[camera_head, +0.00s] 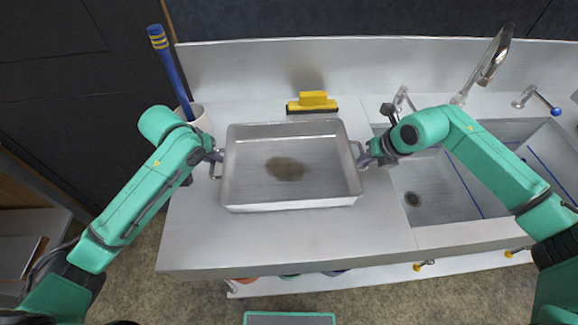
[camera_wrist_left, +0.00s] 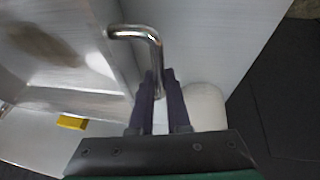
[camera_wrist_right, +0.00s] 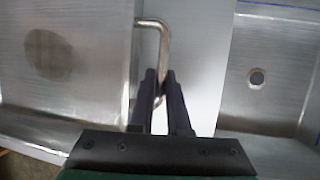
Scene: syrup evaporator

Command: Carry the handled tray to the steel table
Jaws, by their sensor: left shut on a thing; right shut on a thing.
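The handled tray (camera_head: 240,190) is a shallow rectangular steel pan with a brown stain on its floor. It is over the steel table (camera_head: 290,245), left of the sinks; I cannot tell whether it touches the top. My left gripper (camera_head: 214,157) is shut on the tray's left handle, a bent steel bar that shows in the left wrist view (camera_wrist_left: 150,36). My right gripper (camera_head: 366,160) is shut on the right handle, which shows in the right wrist view (camera_wrist_right: 163,40). The tray looks about level.
A yellow squeegee (camera_head: 313,101) lies behind the tray. A white container (camera_head: 200,119) with a blue-handled tool (camera_head: 172,72) stands at the back left. A sink basin (camera_head: 435,190) with a drain and a tall faucet (camera_head: 492,62) are to the right. The table front is clear.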

